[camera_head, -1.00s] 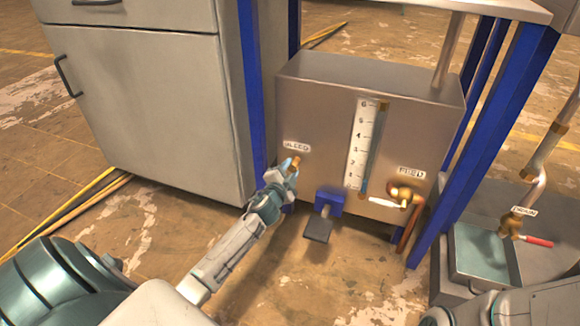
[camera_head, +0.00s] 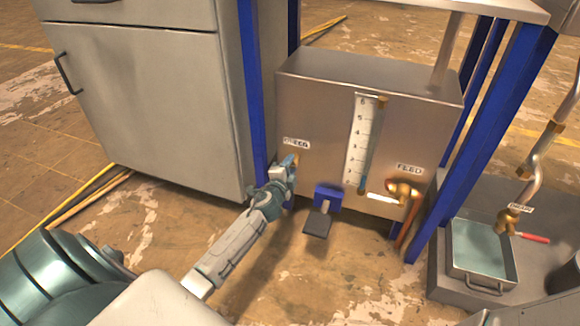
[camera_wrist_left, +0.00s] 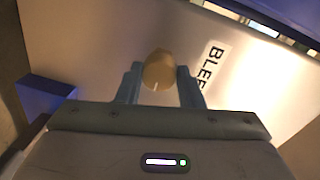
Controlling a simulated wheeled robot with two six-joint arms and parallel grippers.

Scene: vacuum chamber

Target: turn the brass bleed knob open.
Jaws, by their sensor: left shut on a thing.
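The brass bleed knob (camera_wrist_left: 160,70) sits on the front of the steel tank (camera_head: 325,115), beside the BLEED label (camera_head: 296,143). In the left wrist view the knob is round, with a pale line on its face, and lies between the two fingers. My left gripper (camera_head: 289,163) is at the tank's front left and is shut on the knob. In the head view the gripper hides most of the knob. My right gripper does not show.
A blue pedal (camera_head: 327,198) is low on the tank, right of my left gripper. A sight gauge (camera_head: 363,140) and the brass feed valve (camera_head: 403,190) are farther right. Blue posts (camera_head: 251,90) flank the tank. A drain tray (camera_head: 482,252) stands at right.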

